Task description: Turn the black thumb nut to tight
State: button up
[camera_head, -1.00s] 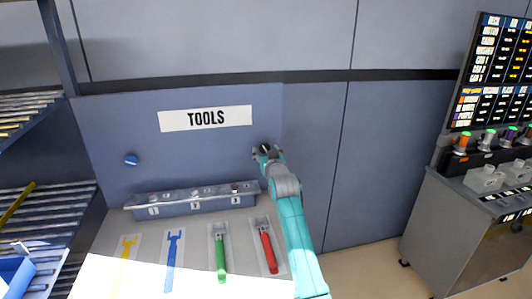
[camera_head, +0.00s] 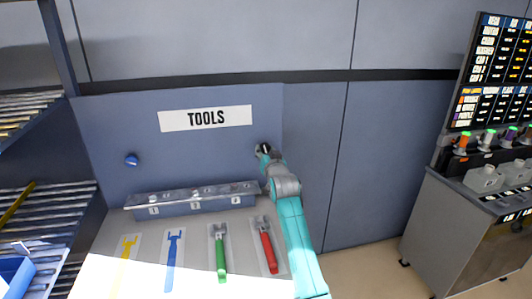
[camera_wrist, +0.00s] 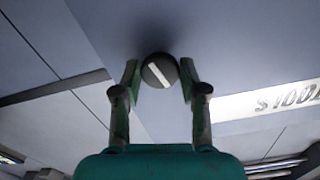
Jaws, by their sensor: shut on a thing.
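The black thumb nut (camera_wrist: 160,70) is a round dark knob with a white stripe across its face, on the blue-grey tool panel. In the wrist view the stripe runs slantwise, from upper left to lower right. My gripper (camera_wrist: 159,76) has one finger on each side of the nut and is shut on it. In the head view my gripper (camera_head: 262,151) is at the panel's right side, and the nut (camera_head: 265,147) shows only as a small dark spot there, partly hidden by the fingers.
A blue knob (camera_head: 131,159) sits on the panel's left. A ledge (camera_head: 176,208) with numbered places runs below, above yellow, blue, green and red tools on the bench. The TOOLS sign (camera_head: 206,118) is above. Shelves stand left; a grey console (camera_head: 463,228) stands right.

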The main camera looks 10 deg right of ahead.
jog(key=m, duration=0.5)
jog(key=shift+m, duration=0.3)
dwell(0.4)
jog(key=o, duration=1.1)
jog(key=s, duration=1.2)
